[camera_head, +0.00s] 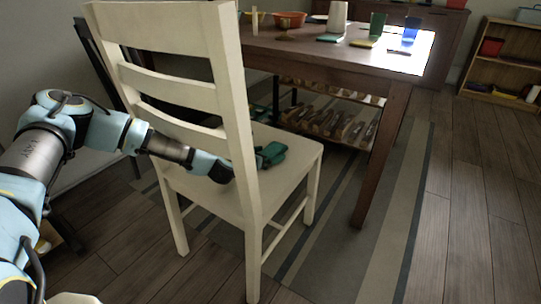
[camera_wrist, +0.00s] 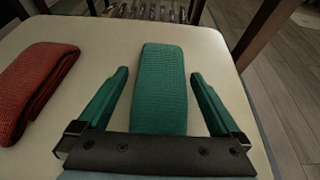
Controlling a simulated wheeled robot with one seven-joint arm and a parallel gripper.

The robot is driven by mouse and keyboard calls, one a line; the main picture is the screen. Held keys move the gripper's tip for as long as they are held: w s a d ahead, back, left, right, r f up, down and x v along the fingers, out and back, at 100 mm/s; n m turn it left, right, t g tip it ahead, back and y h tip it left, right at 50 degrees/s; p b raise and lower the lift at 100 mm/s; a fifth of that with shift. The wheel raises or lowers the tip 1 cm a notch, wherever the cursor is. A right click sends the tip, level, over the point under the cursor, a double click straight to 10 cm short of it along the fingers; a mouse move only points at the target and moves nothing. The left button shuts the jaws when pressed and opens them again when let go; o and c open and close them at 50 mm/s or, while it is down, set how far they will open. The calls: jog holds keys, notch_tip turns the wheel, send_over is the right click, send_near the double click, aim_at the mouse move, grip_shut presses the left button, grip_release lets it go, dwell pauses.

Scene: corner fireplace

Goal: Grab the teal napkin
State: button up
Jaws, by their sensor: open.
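The teal napkin (camera_wrist: 160,85) lies folded in a long strip on the cream chair seat (camera_wrist: 215,60) in the wrist view. My gripper (camera_wrist: 162,78) is open, with one teal finger on each side of the napkin and a gap to it on both sides. The near end of the napkin is hidden behind the gripper's dark crossbar. In the head view my gripper (camera_head: 270,154) reaches past the chair back over the seat. There the napkin cannot be told apart from the teal fingers.
A red folded cloth (camera_wrist: 35,85) lies left of the napkin on the seat. The slatted chair back (camera_head: 222,90) stands close to my arm. A dark wooden table (camera_head: 330,55) with cups and bowls stands behind, shoe racks (camera_head: 330,125) below. The floor at right is clear.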

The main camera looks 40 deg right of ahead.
jog(key=shift+c, duration=0.2)
jog(key=c, duration=1.1)
